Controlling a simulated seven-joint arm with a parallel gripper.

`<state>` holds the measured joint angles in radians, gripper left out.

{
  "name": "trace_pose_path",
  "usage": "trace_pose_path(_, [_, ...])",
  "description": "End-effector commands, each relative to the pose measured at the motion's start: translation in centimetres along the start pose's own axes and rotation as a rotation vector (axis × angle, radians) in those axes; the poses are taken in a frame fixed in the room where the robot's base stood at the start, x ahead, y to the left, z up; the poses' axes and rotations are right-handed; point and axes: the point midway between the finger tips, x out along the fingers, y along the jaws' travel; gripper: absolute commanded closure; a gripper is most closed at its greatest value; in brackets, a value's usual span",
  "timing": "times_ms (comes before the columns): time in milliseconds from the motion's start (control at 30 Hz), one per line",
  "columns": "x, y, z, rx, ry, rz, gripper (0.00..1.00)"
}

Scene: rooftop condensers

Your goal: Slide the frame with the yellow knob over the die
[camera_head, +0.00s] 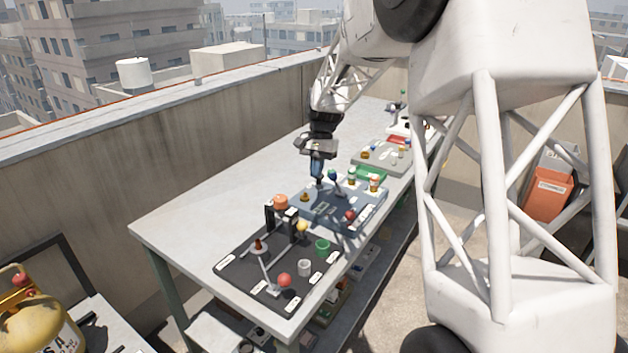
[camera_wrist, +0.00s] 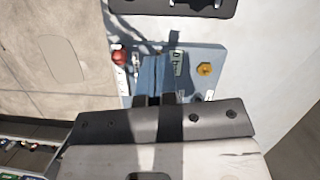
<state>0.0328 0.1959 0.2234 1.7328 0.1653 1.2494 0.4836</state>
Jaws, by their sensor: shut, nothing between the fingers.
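My gripper (camera_head: 318,178) points down over the blue-grey board (camera_head: 346,222), its fingers together and empty. In the wrist view the shut fingers (camera_wrist: 155,98) show above the same board (camera_wrist: 216,54). A yellow-orange knob (camera_wrist: 204,69) sits on the board to the right of the fingers in that view; in the head view it appears as a small knob (camera_head: 305,197) near the board's left corner. A small pale framed piece with dark marks (camera_wrist: 178,62) lies between knob and fingers. I cannot tell if it is the frame or die. No die is clearly recognisable.
A red ball knob (camera_head: 350,215) stands on the board's near side. The dark board (camera_head: 235,275) in front carries black posts, a yellow ball (camera_head: 302,226), a red ball (camera_head: 284,280) and cups. A grey board (camera_head: 370,157) lies behind. The table's left part (camera_head: 215,200) is clear.

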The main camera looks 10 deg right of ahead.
Motion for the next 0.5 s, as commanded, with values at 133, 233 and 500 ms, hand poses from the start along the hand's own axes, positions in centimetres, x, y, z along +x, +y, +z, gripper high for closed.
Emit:
trace_pose_path(133, [1.4,0.0,0.1,0.0,-0.003,0.002,1.0])
trace_pose_path(233, [2.7,0.0,0.1,0.0,-0.002,0.001,1.0])
trace_pose_path(500, [6.8,0.0,0.1,0.0,-0.003,0.002,1.0])
